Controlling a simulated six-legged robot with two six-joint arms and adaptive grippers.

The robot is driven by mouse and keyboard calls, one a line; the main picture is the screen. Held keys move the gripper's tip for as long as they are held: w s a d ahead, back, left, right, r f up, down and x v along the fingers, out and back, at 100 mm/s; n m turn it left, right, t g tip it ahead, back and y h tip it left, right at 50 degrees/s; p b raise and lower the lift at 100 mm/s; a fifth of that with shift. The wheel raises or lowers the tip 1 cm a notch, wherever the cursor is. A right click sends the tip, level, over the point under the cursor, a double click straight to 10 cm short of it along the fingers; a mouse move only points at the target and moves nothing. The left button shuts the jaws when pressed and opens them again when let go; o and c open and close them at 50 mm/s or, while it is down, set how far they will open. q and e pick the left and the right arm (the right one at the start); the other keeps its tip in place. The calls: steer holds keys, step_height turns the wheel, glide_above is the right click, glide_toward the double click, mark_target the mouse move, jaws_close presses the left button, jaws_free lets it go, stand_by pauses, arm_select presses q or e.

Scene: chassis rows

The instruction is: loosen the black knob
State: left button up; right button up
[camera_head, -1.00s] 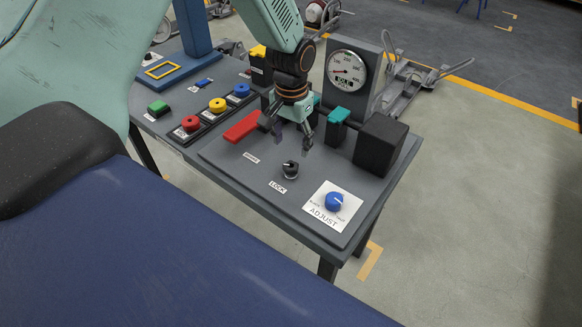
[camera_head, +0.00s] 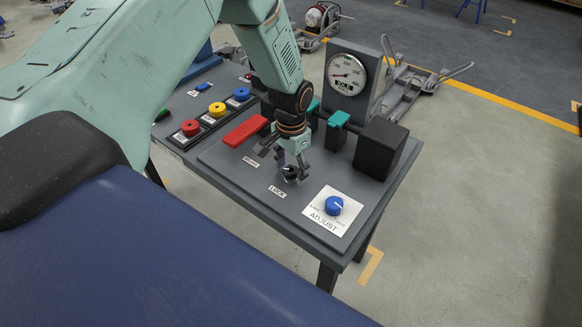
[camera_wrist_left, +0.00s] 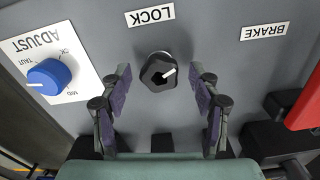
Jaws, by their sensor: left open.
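The black knob (camera_wrist_left: 158,70) with a white pointer mark sits on the grey panel beside the LOCK label (camera_wrist_left: 151,15). In the head view the black knob (camera_head: 290,173) is partly covered by my left gripper. My left gripper (camera_head: 289,170) is open right at the knob, pointing down. In the left wrist view the fingers of my left gripper (camera_wrist_left: 160,80) stand apart on either side of the knob, with gaps to it. I cannot tell from these views how high the fingertips are above the panel. My right gripper is not in view.
The blue ADJUST knob (camera_head: 333,205) is close by on a white plate. A red brake handle (camera_head: 245,131), a black block (camera_head: 381,149), teal clamps (camera_head: 339,118) and a gauge (camera_head: 346,74) stand behind. Red, yellow and blue buttons (camera_head: 217,109) are at left.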

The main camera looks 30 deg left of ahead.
arm_select(q)
steer(key=shift+c, duration=0.5)
steer(key=c, duration=1.1)
steer(key=shift+r+n+p, duration=0.1)
steer(key=shift+n+p, duration=0.9)
steer(key=shift+n, duration=0.2)
steer(key=n+p, duration=0.2)
steer(key=n, duration=0.1)
steer(key=shift+n, duration=0.4)
steer(key=n+p, duration=0.2)
steer(key=n, duration=0.2)
steer(key=shift+s+n+p, duration=0.1)
steer(key=shift+n+p, duration=0.75)
steer(key=shift+n, duration=0.75)
